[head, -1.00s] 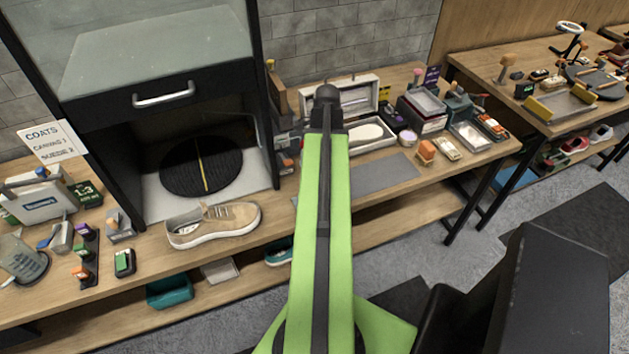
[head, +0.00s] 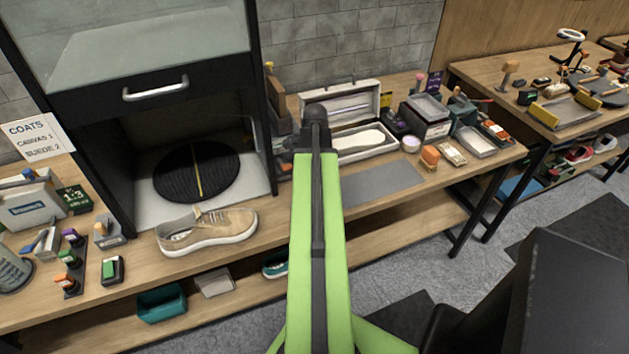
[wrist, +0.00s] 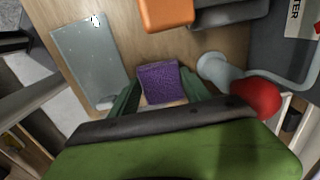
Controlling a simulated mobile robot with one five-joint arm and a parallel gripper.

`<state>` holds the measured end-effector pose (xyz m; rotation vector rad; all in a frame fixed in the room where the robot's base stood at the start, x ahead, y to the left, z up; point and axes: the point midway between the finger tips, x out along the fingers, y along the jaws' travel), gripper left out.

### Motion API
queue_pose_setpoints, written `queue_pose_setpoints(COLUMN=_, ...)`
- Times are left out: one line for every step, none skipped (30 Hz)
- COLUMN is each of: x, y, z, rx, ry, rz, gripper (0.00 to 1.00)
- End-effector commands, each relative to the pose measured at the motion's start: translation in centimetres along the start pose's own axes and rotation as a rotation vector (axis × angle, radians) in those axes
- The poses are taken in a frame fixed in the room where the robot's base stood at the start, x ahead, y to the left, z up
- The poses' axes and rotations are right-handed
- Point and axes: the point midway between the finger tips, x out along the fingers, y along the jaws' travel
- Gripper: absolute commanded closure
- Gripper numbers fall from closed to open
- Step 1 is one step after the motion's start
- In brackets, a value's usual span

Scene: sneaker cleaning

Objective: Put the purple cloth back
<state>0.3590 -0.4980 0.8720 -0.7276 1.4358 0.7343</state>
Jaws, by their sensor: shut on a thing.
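The purple cloth (wrist: 158,82) shows in the wrist view as a small textured purple piece between the green fingers of my gripper (wrist: 160,94). My gripper is shut on it and holds it over a wooden surface. I cannot tell how high above the surface the cloth is. In the head view my green arm hides both the gripper and the cloth.
Near the cloth in the wrist view are an orange block (wrist: 166,12), a grey plate (wrist: 90,60) and a red knob (wrist: 255,97). In the head view, the bench holds a beige sneaker (head: 208,232), an open white case (head: 366,143) and a bare grey mat (head: 380,183).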

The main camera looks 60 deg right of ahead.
Motion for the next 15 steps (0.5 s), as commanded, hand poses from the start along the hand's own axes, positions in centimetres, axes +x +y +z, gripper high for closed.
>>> queue_pose_setpoints(x=0.37, y=0.01, z=-0.02, rx=0.0, ry=0.0, rz=0.0, gripper=0.82)
queue_pose_setpoints(x=0.19, y=0.01, z=-0.02, rx=0.0, ry=0.0, rz=0.0, gripper=0.41)
queue_pose_setpoints(x=0.15, y=0.01, z=-0.02, rx=0.0, ry=0.0, rz=0.0, gripper=0.36)
queue_pose_setpoints(x=0.15, y=0.01, z=-0.03, rx=0.0, ry=0.0, rz=0.0, gripper=0.36)
queue_pose_setpoints(x=0.15, y=0.01, z=-0.03, rx=0.0, ry=0.0, rz=0.0, gripper=0.36)
queue_pose_setpoints(x=0.15, y=0.02, z=-0.03, rx=0.001, ry=0.0, rz=0.0, gripper=0.36)
queue_pose_setpoints(x=0.15, y=0.02, z=-0.04, rx=0.001, ry=0.0, rz=0.0, gripper=0.36)
queue_pose_setpoints(x=0.15, y=0.02, z=-0.04, rx=0.001, ry=0.0, rz=0.0, gripper=0.36)
queue_pose_setpoints(x=0.15, y=0.02, z=-0.05, rx=0.001, ry=0.0, rz=0.0, gripper=0.36)
queue_pose_setpoints(x=0.15, y=0.02, z=-0.05, rx=0.001, ry=0.0, rz=0.0, gripper=0.36)
queue_pose_setpoints(x=0.15, y=0.02, z=-0.06, rx=0.001, ry=0.0, rz=0.0, gripper=0.36)
queue_pose_setpoints(x=0.12, y=0.02, z=-0.06, rx=0.001, ry=0.0, rz=0.0, gripper=0.36)
queue_pose_setpoints(x=0.06, y=0.02, z=-0.06, rx=0.001, ry=0.0, rz=0.0, gripper=0.36)
queue_pose_setpoints(x=-0.05, y=0.02, z=-0.07, rx=0.001, ry=0.0, rz=0.0, gripper=0.36)
queue_pose_setpoints(x=-0.27, y=0.02, z=-0.07, rx=0.001, ry=0.0, rz=0.0, gripper=0.36)
